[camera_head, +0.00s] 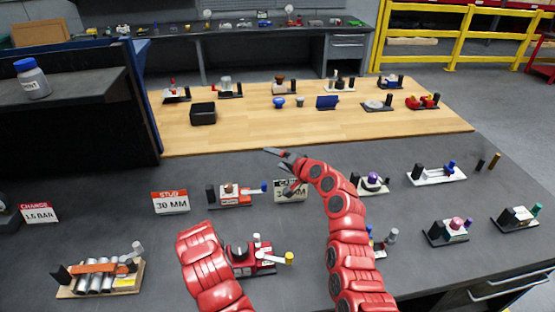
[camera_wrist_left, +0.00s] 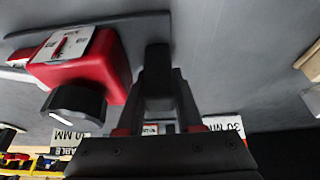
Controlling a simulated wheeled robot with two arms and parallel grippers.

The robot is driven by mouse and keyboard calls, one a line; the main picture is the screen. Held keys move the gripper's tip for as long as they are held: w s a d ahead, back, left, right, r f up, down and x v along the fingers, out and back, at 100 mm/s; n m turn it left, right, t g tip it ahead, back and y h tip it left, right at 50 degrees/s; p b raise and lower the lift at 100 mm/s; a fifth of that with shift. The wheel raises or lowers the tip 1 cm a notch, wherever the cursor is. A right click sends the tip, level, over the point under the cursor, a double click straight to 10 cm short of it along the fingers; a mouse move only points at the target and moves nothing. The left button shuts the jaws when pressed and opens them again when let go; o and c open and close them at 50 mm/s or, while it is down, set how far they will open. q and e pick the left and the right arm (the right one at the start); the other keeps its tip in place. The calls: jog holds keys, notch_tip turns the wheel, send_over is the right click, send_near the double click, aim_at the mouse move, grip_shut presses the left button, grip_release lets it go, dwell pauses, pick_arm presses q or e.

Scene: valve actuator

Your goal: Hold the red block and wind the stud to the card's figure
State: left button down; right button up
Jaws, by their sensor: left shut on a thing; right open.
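The red block (camera_head: 262,266) sits on a fixture low in the middle of the head view, with a dark round knob, a white post and a yellow-tipped lever. In the left wrist view the red block (camera_wrist_left: 85,65) shows a white scale plate and a black knob (camera_wrist_left: 75,108). My left gripper (camera_wrist_left: 158,78) is shut on a black post (camera_wrist_left: 157,60) beside the block; my own arm hides it in the head view. The card (camera_head: 170,202) reads "STUD 30 MM". My right gripper (camera_head: 284,155) is open and empty, above the bench's back edge.
A similar fixture (camera_head: 235,196) with a blue-tipped rod stands behind the red block. More fixtures stand at right, and on the wooden table (camera_head: 235,132) behind.

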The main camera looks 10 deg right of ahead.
pick_arm(q)
jog(key=shift+c, duration=2.4)
grip_release()
